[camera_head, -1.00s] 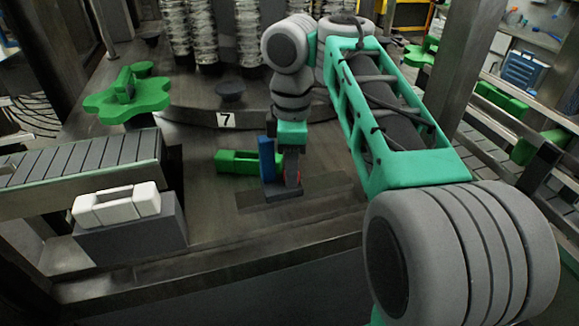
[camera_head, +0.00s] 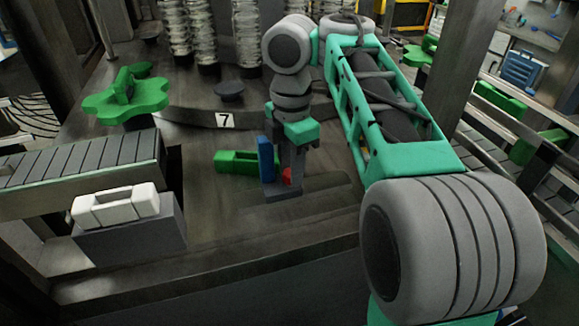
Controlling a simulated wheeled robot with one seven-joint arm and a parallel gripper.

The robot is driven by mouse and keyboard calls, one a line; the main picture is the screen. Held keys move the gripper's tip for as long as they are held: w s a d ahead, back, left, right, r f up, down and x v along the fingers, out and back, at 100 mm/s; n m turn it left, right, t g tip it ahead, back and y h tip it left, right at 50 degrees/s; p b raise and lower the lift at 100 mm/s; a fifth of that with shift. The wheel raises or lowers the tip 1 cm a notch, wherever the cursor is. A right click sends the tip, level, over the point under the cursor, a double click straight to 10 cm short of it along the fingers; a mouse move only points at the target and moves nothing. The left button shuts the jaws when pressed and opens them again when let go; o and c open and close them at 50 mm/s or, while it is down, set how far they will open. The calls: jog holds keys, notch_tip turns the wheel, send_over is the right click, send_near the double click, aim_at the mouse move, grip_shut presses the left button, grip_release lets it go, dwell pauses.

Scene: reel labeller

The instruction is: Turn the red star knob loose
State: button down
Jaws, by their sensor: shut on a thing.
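The red star knob (camera_head: 287,176) shows as a small red patch low on the dark machine bed, beside an upright blue block (camera_head: 266,158). Both sit on a small dark base (camera_head: 283,194). My gripper (camera_head: 291,168) points down from above and is shut on the red knob. The gripper and wrist hide most of the knob, so its star shape and the fingertips are hard to make out.
A green block (camera_head: 233,161) lies just left of the blue block. A large green star-shaped part (camera_head: 125,98) is at the upper left. A white block (camera_head: 115,206) sits on a grey box at the lower left, near a ribbed conveyor (camera_head: 80,160). A label 7 (camera_head: 225,121) stands behind.

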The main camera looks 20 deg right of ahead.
jog(key=c, duration=1.1)
grip_release()
jog(key=shift+o, duration=0.2)
notch_tip(320, 180, up, 8)
jog(key=p, duration=0.7)
jog(key=shift+s+a+f, duration=0.1)
jog(key=shift+f, duration=0.05)
